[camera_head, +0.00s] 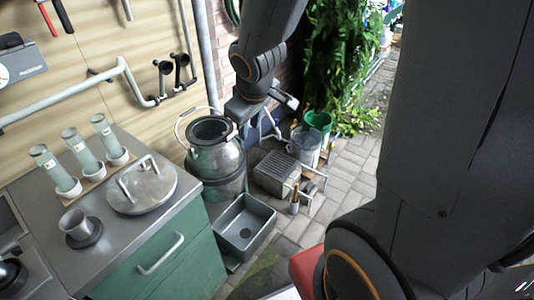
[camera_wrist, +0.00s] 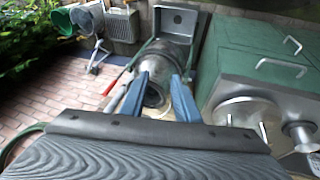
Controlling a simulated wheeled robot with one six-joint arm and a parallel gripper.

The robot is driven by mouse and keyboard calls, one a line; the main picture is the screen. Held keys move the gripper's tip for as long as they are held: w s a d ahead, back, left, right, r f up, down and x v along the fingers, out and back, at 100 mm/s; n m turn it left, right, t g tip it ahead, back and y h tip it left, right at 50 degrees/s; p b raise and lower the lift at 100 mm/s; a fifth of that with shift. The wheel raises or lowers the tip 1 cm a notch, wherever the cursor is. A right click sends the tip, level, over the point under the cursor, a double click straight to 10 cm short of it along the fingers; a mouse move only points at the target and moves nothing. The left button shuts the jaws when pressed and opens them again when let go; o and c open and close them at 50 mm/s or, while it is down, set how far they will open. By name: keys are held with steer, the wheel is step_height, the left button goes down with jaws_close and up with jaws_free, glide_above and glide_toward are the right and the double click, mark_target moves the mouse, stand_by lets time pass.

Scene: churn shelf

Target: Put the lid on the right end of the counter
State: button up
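The lid (camera_head: 155,188) is a round grey metal disc with a bar handle on top. It lies flat on the counter (camera_head: 115,236), near its right end, and also shows at the right in the wrist view (camera_wrist: 237,105). The open metal churn (camera_head: 217,162) stands on the floor just right of the counter. My gripper (camera_wrist: 162,82) has its two blue fingers spread apart, with the churn seen between and beyond them. Nothing shows held. In the head view my wrist is by the churn's top and the fingertips are not clear.
On the counter, several glass tubes (camera_head: 72,148) stand in a rack behind the lid, and a grey cup (camera_head: 76,226) is at its left. A grey basin (camera_head: 244,228), a crate-like box (camera_head: 276,173) and a green bucket (camera_head: 318,122) are on the paving.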

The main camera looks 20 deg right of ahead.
steer(key=s+f+m+g, duration=0.1)
steer(key=s+m+g, duration=0.2)
steer(key=s, duration=0.7)
steer(key=m, duration=0.2)
steer(key=shift+s+d+f+m+y, duration=0.15)
steer(key=shift+s+d+m+y, duration=0.1)
steer(key=shift+d+m+y, duration=0.1)
steer(key=shift+f+b, duration=0.65)
steer(key=shift+f, duration=0.15)
